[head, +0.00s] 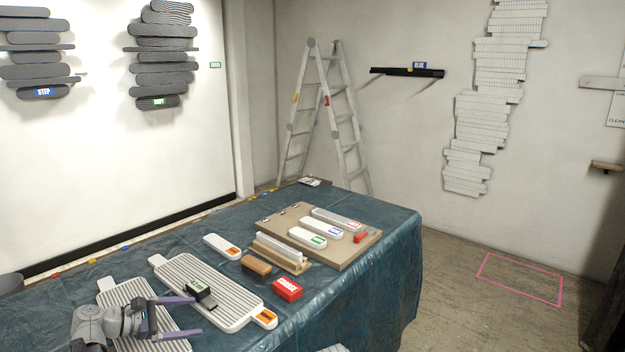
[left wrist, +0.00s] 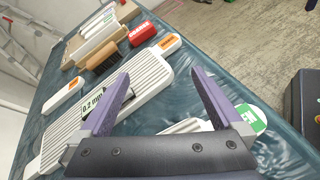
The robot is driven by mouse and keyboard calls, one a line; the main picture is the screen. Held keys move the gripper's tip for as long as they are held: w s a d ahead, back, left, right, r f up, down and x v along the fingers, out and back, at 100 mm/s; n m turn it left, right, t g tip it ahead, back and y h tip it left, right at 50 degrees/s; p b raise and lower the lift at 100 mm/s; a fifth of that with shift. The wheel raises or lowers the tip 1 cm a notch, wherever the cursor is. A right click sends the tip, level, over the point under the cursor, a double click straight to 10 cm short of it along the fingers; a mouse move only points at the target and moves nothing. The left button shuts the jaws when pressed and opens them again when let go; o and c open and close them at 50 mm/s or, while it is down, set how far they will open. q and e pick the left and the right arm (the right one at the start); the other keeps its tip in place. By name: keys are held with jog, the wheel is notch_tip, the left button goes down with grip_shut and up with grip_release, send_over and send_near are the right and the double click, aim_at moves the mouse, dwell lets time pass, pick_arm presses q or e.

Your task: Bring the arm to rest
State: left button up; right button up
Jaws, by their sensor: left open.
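My left gripper (head: 178,318) is in the lower left of the head view, above the near end of the table. Its purple fingers are spread and nothing is between them. In the left wrist view the open fingers (left wrist: 163,103) reach over a white ribbed board (left wrist: 150,78). That board also shows in the head view (head: 215,285), with a small black block (head: 200,292) on it. A second ribbed board (head: 125,297) lies partly under my left arm. I do not see my right gripper.
The blue-covered table (head: 390,235) holds a red block (head: 287,289), a brown brush (head: 256,265) and a tan board (head: 350,250) with several bars. A stepladder (head: 325,110) stands behind it. Grey and white reliefs hang on the walls. A pink outline (head: 520,280) marks clear floor at right.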

pick_arm(q)
jog(key=s+d+f+m+g+y+p, duration=0.25)
jog(key=s+d+m, duration=0.2)
jog(key=d, duration=0.45)
jog(key=s+d+f+m+g+y+p, duration=0.1)
jog(key=s+d+m+g+p, duration=0.2)
jog(key=d+m, duration=0.45)
jog(key=s+d+r+m+g+y+p, duration=0.1)
jog(key=s+d+m+g+y+p, duration=0.1)
jog(key=s+d+m+y+p, duration=0.3)
jog(key=s+d+m+y, duration=0.4)
jog(key=s+m, duration=0.3)
jog(key=shift+s+r+m, duration=0.15)
jog(key=shift+r+m, duration=0.15)
jog(key=shift+d, duration=0.1)
dwell(0.5)
